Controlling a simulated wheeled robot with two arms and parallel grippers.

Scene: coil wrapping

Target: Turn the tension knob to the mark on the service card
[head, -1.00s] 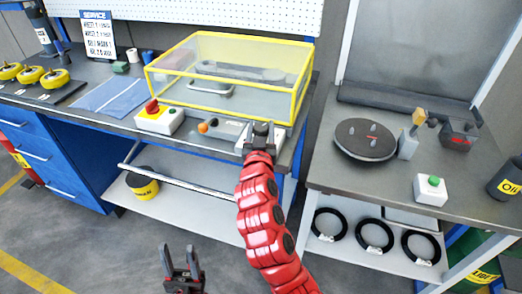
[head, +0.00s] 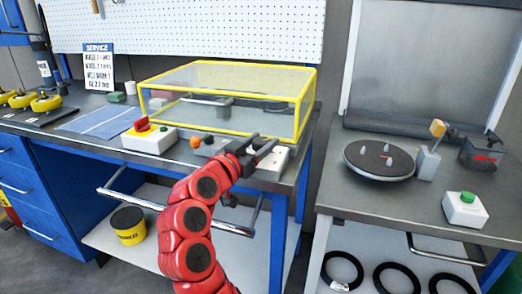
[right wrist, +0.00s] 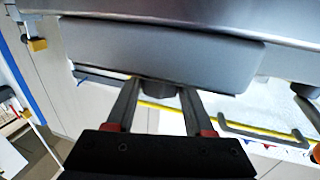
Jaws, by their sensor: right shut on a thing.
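The service card (head: 99,67) stands upright at the back left of the bench in the head view, with a blue heading; its smaller lines are too blurred to read surely. A pale control box (head: 281,158) sits at the bench's front edge, partly hidden by my right gripper (head: 263,147). In the right wrist view, a dark round knob (right wrist: 158,88) lies between the fingers of my right gripper (right wrist: 159,95), which is shut on it. The knob's pointer and any scale marks are hidden. My left gripper is not in view.
A yellow-framed clear guard (head: 232,65) stands close behind the control box. A box with a red knob (head: 142,125) and an orange ball (head: 196,142) lie to the left. The right table holds a dark turntable (head: 378,172) and a green-button box (head: 466,208).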

